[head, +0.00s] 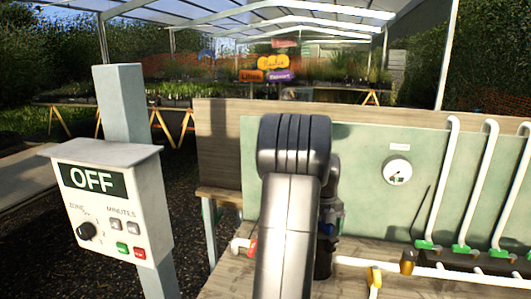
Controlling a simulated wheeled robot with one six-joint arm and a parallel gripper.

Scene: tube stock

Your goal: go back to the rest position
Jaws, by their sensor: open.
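My arm rises in the middle of the head view as a thick grey link with a dark ribbed joint on top. My gripper does not show; I cannot see its fingers or anything between them. The arm covers part of the bench and of the green panel (365,150). A dark upright part with a bit of blue shows just right of the arm; I cannot tell what it is.
A wooden bench (222,200) carries white pipes (440,180) with green fittings (425,245), a yellow handle (375,277) and a red one (252,248). A gauge (397,171) is on the panel. A control box (110,205) reading OFF stands left on a post (122,105).

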